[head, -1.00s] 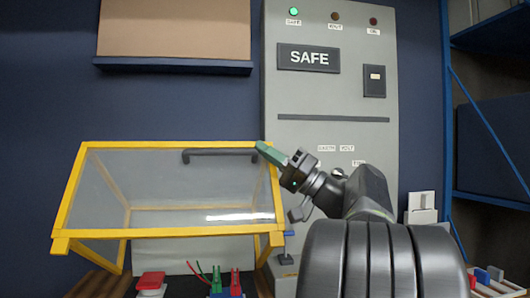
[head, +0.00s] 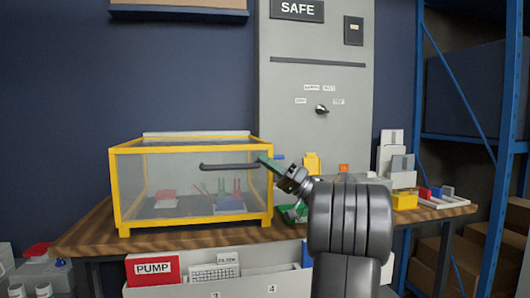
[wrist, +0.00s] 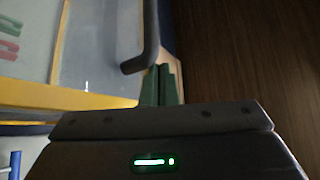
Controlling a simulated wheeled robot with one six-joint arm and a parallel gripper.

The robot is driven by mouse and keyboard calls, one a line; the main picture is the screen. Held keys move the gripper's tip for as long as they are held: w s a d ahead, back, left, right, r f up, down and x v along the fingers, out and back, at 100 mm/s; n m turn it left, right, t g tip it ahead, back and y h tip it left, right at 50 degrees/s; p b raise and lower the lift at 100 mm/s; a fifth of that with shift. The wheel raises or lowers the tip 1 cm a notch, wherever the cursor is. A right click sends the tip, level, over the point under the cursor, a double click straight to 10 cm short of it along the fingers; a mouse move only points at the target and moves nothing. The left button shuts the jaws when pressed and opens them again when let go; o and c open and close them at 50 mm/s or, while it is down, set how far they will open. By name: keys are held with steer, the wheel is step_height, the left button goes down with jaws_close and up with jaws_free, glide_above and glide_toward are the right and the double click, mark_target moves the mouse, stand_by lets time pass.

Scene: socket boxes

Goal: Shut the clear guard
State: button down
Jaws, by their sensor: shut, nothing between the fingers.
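The clear guard (head: 200,180) has a yellow frame and stands over the bench in the head view. Its front panel hangs down upright, flush with the front of the frame as far as I can see. The dark bar handle (head: 228,167) runs across the panel's upper part. My gripper (head: 264,160) is shut and empty, its green fingers beside the handle's right end. In the wrist view the green fingers (wrist: 160,88) are close to the handle's bent end (wrist: 143,55); I cannot tell whether they touch.
Inside the guard, a red block (head: 165,195) and coloured pegs show through the panel. A grey cabinet (head: 318,90) with a SAFE sign stands behind. Yellow and white blocks and a tray (head: 440,200) lie on the bench's right side.

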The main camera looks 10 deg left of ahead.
steer(key=shift+w+f+g, duration=0.1)
steer(key=shift+f+g, duration=0.2)
steer(key=shift+f, duration=0.85)
steer(key=shift+b, duration=0.3)
steer(key=d+r+p+v, duration=0.1)
steer(key=p+v, duration=0.2)
steer(key=v, duration=0.9)
steer(key=shift+d, duration=0.25)
steer(key=shift+f, duration=0.1)
steer(key=b+x, duration=0.2)
steer(key=x, duration=0.9)
steer(key=shift+a+f, duration=0.2)
steer(key=shift+a, duration=0.25)
